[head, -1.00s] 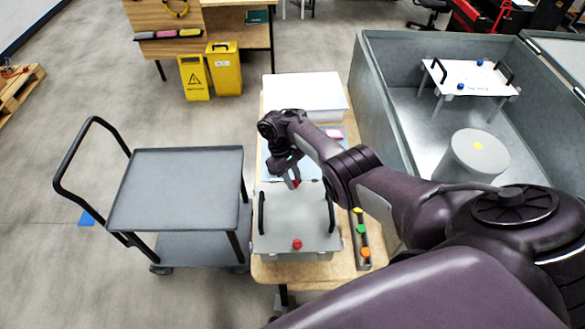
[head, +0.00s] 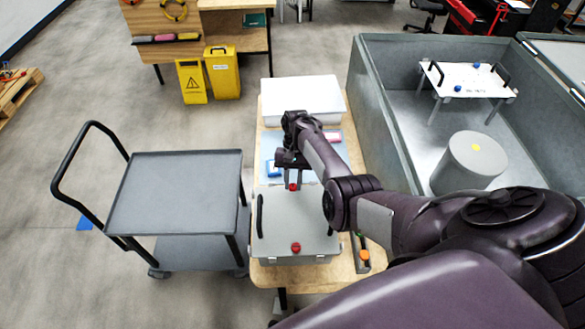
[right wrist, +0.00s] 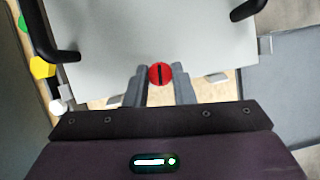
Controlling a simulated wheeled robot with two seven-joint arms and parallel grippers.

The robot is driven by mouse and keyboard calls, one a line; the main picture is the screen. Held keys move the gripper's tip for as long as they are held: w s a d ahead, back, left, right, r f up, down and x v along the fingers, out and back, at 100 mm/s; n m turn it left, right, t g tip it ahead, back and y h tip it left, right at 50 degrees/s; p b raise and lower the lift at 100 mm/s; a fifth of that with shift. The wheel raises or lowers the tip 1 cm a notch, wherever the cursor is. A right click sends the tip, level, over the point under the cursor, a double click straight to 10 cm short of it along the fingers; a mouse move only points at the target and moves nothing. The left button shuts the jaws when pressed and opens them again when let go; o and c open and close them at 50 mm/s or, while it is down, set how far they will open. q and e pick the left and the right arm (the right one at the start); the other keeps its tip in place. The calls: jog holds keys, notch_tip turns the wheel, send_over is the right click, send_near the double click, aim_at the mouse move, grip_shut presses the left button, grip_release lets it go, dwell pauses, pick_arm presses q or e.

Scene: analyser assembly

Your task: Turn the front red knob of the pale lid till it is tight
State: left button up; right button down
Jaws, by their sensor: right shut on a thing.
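The pale lid (head: 285,222) sits on a grey box on the wooden table, with a black handle at each side; my arm partly hides the right one. It has two red knobs. The near red knob (head: 296,247) stands free at the edge closer to me. The far red knob (head: 293,186) is at the opposite edge. My right gripper (head: 292,181) is there, its fingers shut on that knob. In the right wrist view the far red knob (right wrist: 160,74) shows a dark slot and lies between the two grey fingertips. My left gripper is not in view.
A narrow tray with an orange knob (head: 364,254) lies right of the box, partly under my arm. A white bin (head: 300,97) stands at the table's far end. A grey cart (head: 172,192) stands left; a large grey tank (head: 398,120) stands right.

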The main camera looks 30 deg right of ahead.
jog(key=m, duration=0.1)
jog(key=m+t, duration=0.1)
jog(key=m, duration=0.1)
jog(key=m+y, duration=0.1)
jog(key=shift+w+d+r+m+t, duration=0.2)
jog(key=shift+r+m+t, duration=0.1)
jog(key=shift+m+t, duration=0.1)
jog(key=m+t, duration=0.1)
jog(key=m, duration=0.2)
jog(key=shift+s+m, duration=0.15)
jog(key=shift+m, duration=0.15)
jog(key=m+t, duration=0.2)
jog(key=m, duration=0.2)
jog(key=shift+s, duration=0.1)
jog(key=shift+m+t, duration=0.6)
jog(key=shift+m, duration=1.2)
jog(key=c, duration=1.4)
grip_release()
jog(key=shift+s, duration=0.1)
jog(key=shift+o, duration=1)
jog(key=shift+s+a+f, duration=0.1)
